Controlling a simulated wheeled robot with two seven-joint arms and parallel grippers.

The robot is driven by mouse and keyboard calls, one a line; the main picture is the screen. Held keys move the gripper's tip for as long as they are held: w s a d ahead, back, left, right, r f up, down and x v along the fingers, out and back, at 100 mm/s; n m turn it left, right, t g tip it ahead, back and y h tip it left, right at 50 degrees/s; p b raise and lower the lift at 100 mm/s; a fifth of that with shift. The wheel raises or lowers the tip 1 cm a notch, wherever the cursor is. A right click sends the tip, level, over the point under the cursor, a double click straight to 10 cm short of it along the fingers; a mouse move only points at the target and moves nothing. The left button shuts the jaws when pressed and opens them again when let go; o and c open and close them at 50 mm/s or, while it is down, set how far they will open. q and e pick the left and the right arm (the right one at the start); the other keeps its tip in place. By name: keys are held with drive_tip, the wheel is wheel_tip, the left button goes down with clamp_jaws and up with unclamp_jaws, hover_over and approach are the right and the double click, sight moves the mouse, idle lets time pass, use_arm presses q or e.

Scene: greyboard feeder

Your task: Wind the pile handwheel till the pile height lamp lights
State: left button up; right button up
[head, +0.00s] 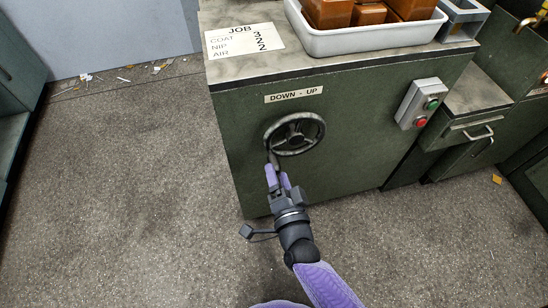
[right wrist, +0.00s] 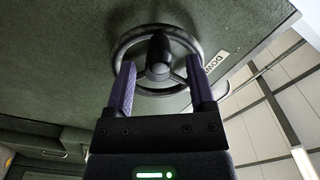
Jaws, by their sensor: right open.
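The pile handwheel (head: 295,133) is a dark, spoked wheel on the front of the green cabinet, below the "DOWN - UP" label (head: 293,94). Its handle (head: 272,158) sticks out at the lower left of the rim. My right gripper (head: 277,176) is just below the handle, with its purple fingers pointing up at it. In the right wrist view the fingers (right wrist: 160,78) are apart, with the handle (right wrist: 158,50) and wheel (right wrist: 180,38) showing beyond and between them. I see no grip on the handle. I cannot make out a pile height lamp. My left gripper is out of view.
A white tray (head: 370,41) of brown blocks and a job card (head: 244,40) lie on top. A drawer unit (head: 466,131) stands right. The floor at left is mostly clear.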

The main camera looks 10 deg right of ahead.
drive_tip(key=s+p, duration=0.1)
drive_tip(key=s, duration=0.4)
drive_tip(key=shift+s+d, duration=0.1)
drive_tip(key=shift+s, duration=0.15)
idle(0.4)
idle(0.4)
